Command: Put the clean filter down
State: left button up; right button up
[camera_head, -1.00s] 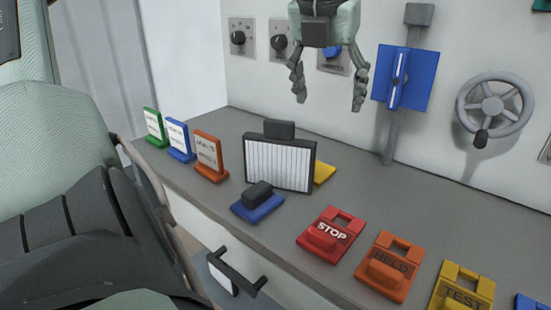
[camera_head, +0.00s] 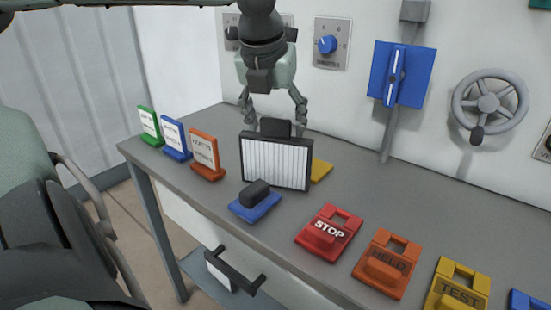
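A filter with white pleats and a black frame (camera_head: 276,163) stands upright on the grey bench, with a black block handle (camera_head: 275,128) on its top edge. My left gripper (camera_head: 274,122) comes down from above, its fingers spread to either side of this handle. A gap shows between each finger and the handle, so the gripper looks open and empty. How far the fingertips are behind the handle I cannot tell. My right gripper is not in view.
A blue base with a black block (camera_head: 255,195) lies in front of the filter, and a yellow piece (camera_head: 320,170) shows behind it. Green, blue and orange (camera_head: 206,155) signs stand left. STOP (camera_head: 329,232), HELD (camera_head: 387,264) and TEST (camera_head: 458,290) tags lie right. A valve wheel (camera_head: 490,105) is on the wall.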

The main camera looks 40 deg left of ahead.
pick_arm(q)
grip_shut()
